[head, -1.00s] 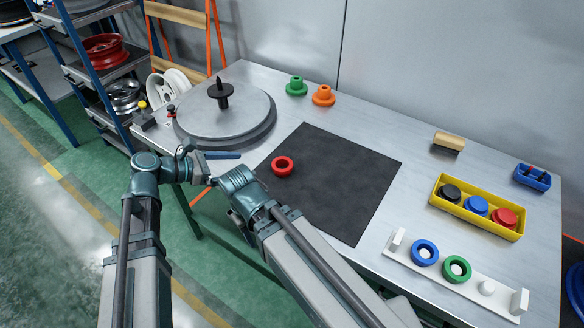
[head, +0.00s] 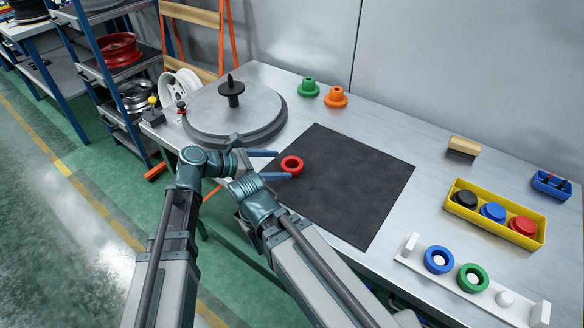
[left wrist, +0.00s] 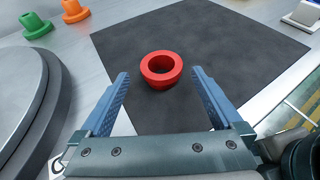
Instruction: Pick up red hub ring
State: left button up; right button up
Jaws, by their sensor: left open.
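The red hub ring (head: 292,165) lies flat on the black mat (head: 350,190), near its left edge. In the left wrist view the red hub ring (left wrist: 161,68) sits ahead of the fingertips, roughly centred between them. My left gripper (head: 270,164) is open, with its blue fingers apart and nothing between them; the ring is just beyond the tips. In the left wrist view both fingers (left wrist: 160,76) show clearly. My right arm shows in the lower middle of the head view, but its fingers cannot be made out.
A round grey turntable (head: 205,119) with a black spindle stands at the left. Green (head: 308,87) and orange (head: 336,97) flanged parts stand at the back. A yellow tray (head: 451,208) and a white rack (head: 411,250) with blue and green rings are at the right. The mat is otherwise clear.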

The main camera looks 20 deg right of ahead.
aim_at(297, 165)
pick_arm(q)
jog(key=b+x, duration=0.2)
jog(key=x, duration=0.3)
jog(key=shift+f, duration=0.1)
jog(key=shift+s, duration=0.1)
jog(key=c, duration=1.2)
jog(key=shift+c, duration=0.2)
